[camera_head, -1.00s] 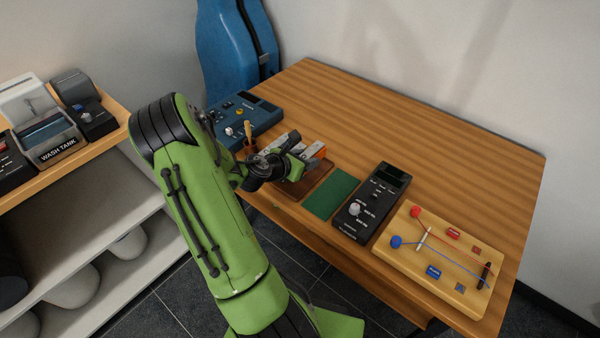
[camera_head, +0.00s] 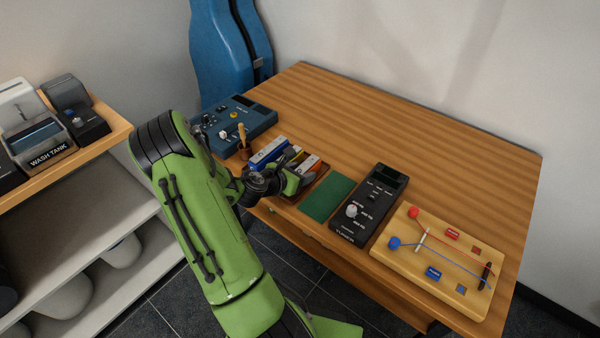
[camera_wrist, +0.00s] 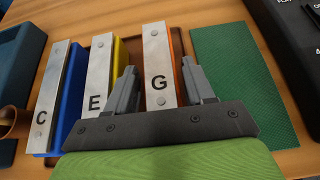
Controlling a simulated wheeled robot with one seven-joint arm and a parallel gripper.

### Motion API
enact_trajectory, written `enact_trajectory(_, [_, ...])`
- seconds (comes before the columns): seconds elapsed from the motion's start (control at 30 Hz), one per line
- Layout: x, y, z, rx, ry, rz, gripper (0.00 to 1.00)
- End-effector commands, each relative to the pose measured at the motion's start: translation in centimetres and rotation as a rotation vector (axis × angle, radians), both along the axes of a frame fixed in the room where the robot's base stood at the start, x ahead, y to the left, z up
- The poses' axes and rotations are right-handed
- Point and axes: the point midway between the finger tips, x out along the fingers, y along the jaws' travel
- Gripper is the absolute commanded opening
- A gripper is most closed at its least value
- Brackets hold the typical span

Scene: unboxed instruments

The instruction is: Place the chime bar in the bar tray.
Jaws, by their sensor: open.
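The G chime bar (camera_wrist: 156,50), grey-topped with an orange side, lies in the brown wooden bar tray (camera_wrist: 103,41). In the head view the bar (camera_head: 311,161) is partly hidden by my gripper (camera_head: 303,175). The tray also holds the blue-sided C bar (camera_wrist: 62,85) and yellow-sided E bar (camera_wrist: 95,90), left of the G bar. In the wrist view my gripper (camera_wrist: 159,67) is open, one finger on each side of the G bar. The left finger stands between E and G. I cannot tell whether either finger touches the bar.
A green mat (camera_head: 327,197) lies right of the tray, then a black meter (camera_head: 368,205) and a wooden board with wires (camera_head: 440,262). A blue device (camera_head: 235,122) and a small cup with a wooden handle (camera_head: 242,140) stand left. The table's back is clear.

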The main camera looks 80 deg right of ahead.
Motion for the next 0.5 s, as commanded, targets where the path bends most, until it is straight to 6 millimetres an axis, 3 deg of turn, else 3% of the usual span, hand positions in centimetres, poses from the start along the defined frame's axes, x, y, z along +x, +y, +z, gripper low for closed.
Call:
enact_trajectory(0.4, [3.6, 7.9, 4.9, 0.001, -0.001, 0.007, 0.53])
enact_trajectory(0.5, [4.0, 9.1, 5.6, 0.001, -0.001, 0.003, 0.53])
